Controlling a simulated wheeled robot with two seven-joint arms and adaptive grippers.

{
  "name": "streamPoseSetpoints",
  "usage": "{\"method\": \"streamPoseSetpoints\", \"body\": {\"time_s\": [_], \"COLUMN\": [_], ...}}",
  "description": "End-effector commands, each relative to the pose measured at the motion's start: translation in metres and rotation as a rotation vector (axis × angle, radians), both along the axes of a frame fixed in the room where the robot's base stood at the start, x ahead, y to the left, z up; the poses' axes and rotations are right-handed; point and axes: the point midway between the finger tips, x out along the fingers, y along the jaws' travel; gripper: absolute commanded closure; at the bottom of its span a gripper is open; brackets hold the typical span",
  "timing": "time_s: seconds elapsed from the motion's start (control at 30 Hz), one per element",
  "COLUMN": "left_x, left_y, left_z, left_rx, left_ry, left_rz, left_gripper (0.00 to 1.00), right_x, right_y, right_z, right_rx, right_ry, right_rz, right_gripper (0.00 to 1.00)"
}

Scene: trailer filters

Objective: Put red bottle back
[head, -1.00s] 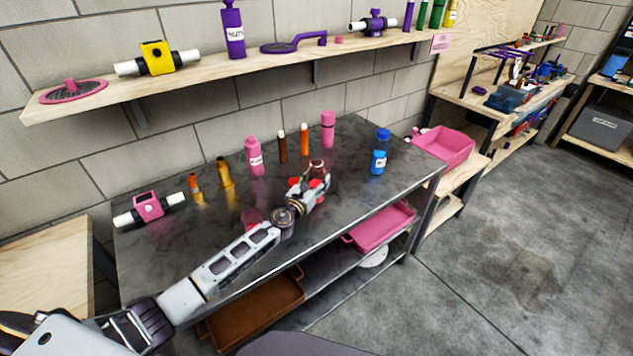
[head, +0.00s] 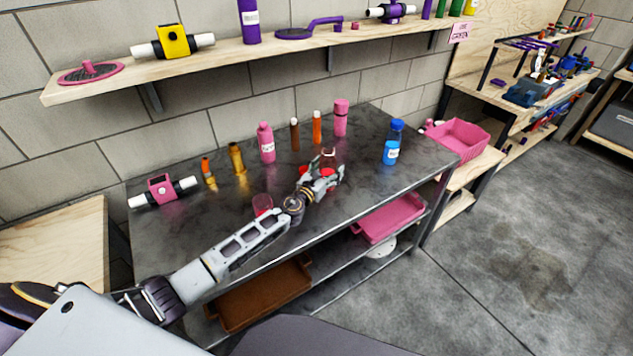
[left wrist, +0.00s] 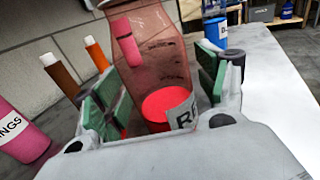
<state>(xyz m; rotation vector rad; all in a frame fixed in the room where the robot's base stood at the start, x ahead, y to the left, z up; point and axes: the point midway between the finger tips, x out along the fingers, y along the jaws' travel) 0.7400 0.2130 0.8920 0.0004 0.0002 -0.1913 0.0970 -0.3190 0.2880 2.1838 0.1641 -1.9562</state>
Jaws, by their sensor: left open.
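The red bottle, a see-through reddish one (head: 328,156), stands on the dark metal table (head: 225,210). In the left wrist view the bottle (left wrist: 160,60) shows bright red contents low down and a white label, partly hidden, starting with "R". My left gripper (head: 322,175) is at the bottle and hides its lower part in the head view. In the left wrist view the green finger pads of the gripper (left wrist: 160,88) stand on either side of the bottle, open, with the bottle between them. I cannot tell whether either pad touches it. My right gripper is not in view.
A pink bottle (head: 266,142), brown tube (head: 294,134), orange tube (head: 317,127) and pink cylinder (head: 341,118) stand behind the gripper. A blue bottle (head: 393,142) is to its right, a small pink cup (head: 262,204) near my forearm. A wall shelf (head: 220,55) runs above.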

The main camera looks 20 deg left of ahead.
Motion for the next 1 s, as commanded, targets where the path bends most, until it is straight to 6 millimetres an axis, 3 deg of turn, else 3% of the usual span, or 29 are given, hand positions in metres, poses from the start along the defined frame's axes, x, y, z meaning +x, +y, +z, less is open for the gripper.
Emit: {"method": "streamPoseSetpoints", "body": {"time_s": [1.0], "left_x": [-0.083], "left_y": [0.016], "left_z": [0.000], "left_rx": [0.001], "left_ry": [0.001], "left_rz": [-0.001], "left_gripper": [0.27], "right_x": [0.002], "right_y": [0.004], "right_z": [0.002], "right_rx": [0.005], "right_ry": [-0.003], "right_rz": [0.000], "right_gripper": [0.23]}}
